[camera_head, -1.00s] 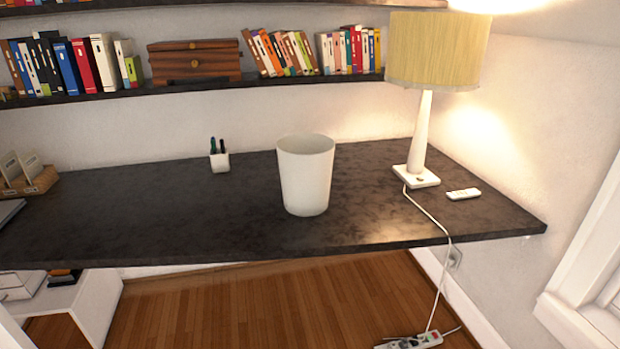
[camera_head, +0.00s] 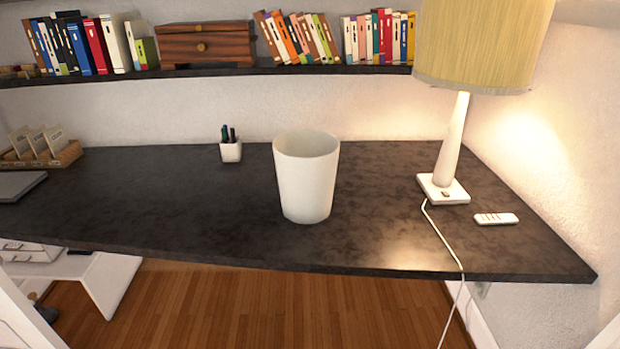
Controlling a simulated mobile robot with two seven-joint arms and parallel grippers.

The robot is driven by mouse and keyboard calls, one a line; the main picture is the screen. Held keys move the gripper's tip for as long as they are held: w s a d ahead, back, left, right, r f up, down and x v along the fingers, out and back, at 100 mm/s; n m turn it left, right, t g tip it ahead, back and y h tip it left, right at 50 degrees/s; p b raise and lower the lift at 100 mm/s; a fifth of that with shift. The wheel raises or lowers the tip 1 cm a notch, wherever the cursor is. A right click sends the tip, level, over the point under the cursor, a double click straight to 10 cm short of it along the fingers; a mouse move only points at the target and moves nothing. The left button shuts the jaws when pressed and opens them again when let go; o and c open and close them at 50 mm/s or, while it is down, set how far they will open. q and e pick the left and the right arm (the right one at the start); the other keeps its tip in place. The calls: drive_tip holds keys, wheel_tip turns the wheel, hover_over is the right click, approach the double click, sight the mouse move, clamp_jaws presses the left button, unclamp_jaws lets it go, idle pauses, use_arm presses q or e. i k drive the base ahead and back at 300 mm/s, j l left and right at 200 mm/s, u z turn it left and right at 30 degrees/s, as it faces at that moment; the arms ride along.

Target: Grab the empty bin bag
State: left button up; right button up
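A white, tapered bin (camera_head: 306,184) stands upright on the dark desk, near the middle of the head view. Its open top shows a pale inner wall; its bottom inside is hidden. I cannot make out a separate bag in or around it. Neither of my grippers is in view.
The dark desk (camera_head: 150,215) is mostly clear around the bin. A pen cup (camera_head: 231,151) stands behind left. A lamp (camera_head: 453,150) with a trailing cord and a remote (camera_head: 496,219) are to the right. A shelf (camera_head: 230,72) with books runs above.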

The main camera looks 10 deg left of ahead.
sight(306, 160)
drive_tip(key=i+l+u, duration=0.1)
drive_tip(key=i+l, duration=0.4)
drive_tip(key=l, duration=0.25)
drive_tip(key=i+l+u, duration=0.15)
drive_tip(key=i+l, duration=0.15)
drive_tip(key=i+l+u, duration=0.1)
drive_tip(key=l, duration=0.35)
drive_tip(key=i, duration=0.1)
